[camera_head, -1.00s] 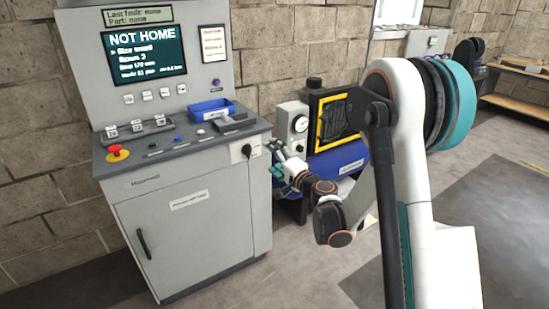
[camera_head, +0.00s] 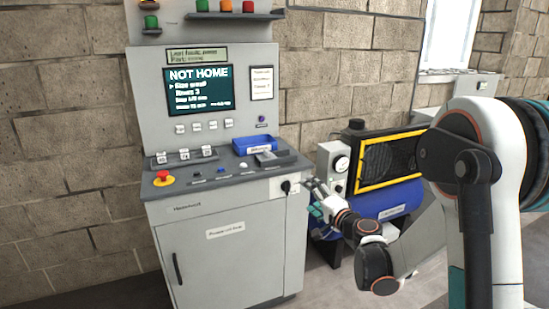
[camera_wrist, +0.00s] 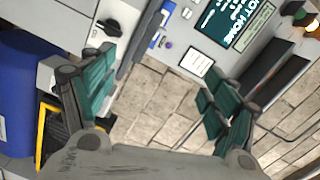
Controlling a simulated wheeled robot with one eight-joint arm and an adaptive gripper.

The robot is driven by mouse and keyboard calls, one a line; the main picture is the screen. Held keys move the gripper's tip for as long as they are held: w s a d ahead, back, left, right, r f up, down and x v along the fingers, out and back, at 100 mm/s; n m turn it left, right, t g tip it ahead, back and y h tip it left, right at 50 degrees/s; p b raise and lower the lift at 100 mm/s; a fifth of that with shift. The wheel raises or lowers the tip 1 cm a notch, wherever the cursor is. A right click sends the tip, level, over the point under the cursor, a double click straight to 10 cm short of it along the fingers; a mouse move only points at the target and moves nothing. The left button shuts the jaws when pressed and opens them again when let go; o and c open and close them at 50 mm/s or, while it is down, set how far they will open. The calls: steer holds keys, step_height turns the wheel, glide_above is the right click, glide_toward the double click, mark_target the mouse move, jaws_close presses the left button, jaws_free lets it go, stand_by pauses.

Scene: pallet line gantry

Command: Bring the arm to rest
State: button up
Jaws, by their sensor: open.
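My gripper (camera_head: 316,198) is at the right front corner of the grey control cabinet (camera_head: 238,255), beside its side switch. In the wrist view my gripper (camera_wrist: 155,95) has its two green-padded fingers spread wide, with nothing between them but a view of the wall and panel beyond. My arm is bent and reaches in from the right. The cabinet screen (camera_head: 197,90) reads "NOT HOME". A black rotary switch (camera_head: 287,187) sits on the cabinet's right front; it also shows in the wrist view (camera_wrist: 110,27). I cannot see the fingers touching anything.
A red emergency button (camera_head: 163,178) and a blue tray (camera_head: 255,145) are on the console top. A blue compressor (camera_head: 385,200) with a yellow-framed guard stands close behind my gripper. A shelf (camera_head: 235,16) with coloured lamps is above. Floor shows between cabinet and arm.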

steer(key=s+a+r+n+g+h, duration=0.1)
steer(key=s+a+r+n+g, duration=0.2)
steer(key=s, duration=0.6)
steer(key=s+a+r+n+g, duration=0.2)
steer(key=s+r+n, duration=0.2)
steer(key=s, duration=0.4)
steer(key=s+d+f+n+g+h, duration=0.1)
steer(key=s+d+f+g+h, duration=0.1)
steer(key=s, duration=0.9)
steer(key=s+d+f+n+g+h, duration=0.2)
steer(key=s+d+h, duration=0.1)
steer(key=s, duration=0.8)
steer(key=shift+s+d+f+n, duration=0.2)
steer(key=shift+s+d+n, duration=0.15)
steer(key=shift+d, duration=0.5)
